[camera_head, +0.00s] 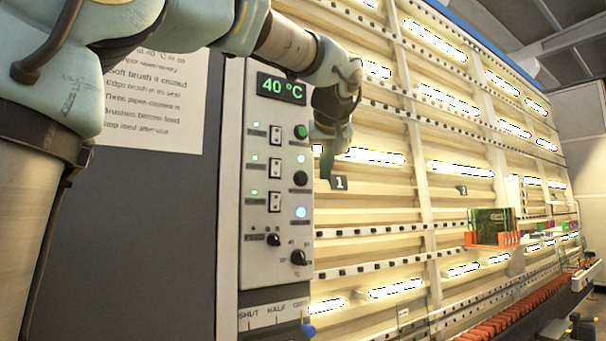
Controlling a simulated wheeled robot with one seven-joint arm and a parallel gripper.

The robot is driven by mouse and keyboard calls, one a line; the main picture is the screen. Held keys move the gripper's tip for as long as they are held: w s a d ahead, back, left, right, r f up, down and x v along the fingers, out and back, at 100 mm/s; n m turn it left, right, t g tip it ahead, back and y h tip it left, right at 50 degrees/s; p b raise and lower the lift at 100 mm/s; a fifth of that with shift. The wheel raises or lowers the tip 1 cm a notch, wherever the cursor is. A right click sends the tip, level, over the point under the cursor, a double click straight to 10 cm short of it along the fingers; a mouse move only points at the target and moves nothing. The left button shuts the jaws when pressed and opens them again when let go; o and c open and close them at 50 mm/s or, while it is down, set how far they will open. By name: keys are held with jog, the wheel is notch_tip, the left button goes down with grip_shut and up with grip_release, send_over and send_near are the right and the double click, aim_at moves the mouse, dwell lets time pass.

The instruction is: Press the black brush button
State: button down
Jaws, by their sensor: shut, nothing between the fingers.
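The control panel (277,205) stands upright left of centre. A round black button (301,178) sits in its right column, between a green button (301,132) above and a pale blue lit button (301,212) below. A small green light shows just above the black button. The labels are too small to read. My gripper (326,168) is shut and empty, pointing down just right of the black button in the picture. A gap shows between them; the depth between them is hard to tell.
The panel also has a 40 °C display (281,88), rocker switches, two black knobs and a lever with a blue end (308,330). A paper notice (160,95) is on the dark wall left. Lit washer racks fill the right, with an orange rack (492,240) holding a green plate.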

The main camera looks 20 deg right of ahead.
aim_at(302, 178)
jog(key=shift+w+a+p, duration=0.2)
jog(key=shift+w+p, duration=0.2)
jog(key=shift+w, duration=0.5)
jog(key=shift+w+a+p, duration=0.2)
jog(key=shift+w+p, duration=0.15)
jog(key=shift+w, duration=0.6)
jog(key=shift+w+a+p, duration=0.2)
jog(key=shift+w+p, duration=0.2)
jog(key=shift+w, duration=0.5)
jog(key=shift+w, duration=0.15)
jog(key=shift+w, duration=0.3)
jog(key=shift+w+a, duration=0.15)
jog(key=shift+w, duration=0.25)
dwell(0.4)
jog(key=shift+s, duration=0.15)
jog(key=shift+s+b, duration=0.55)
jog(key=shift+s, duration=0.15)
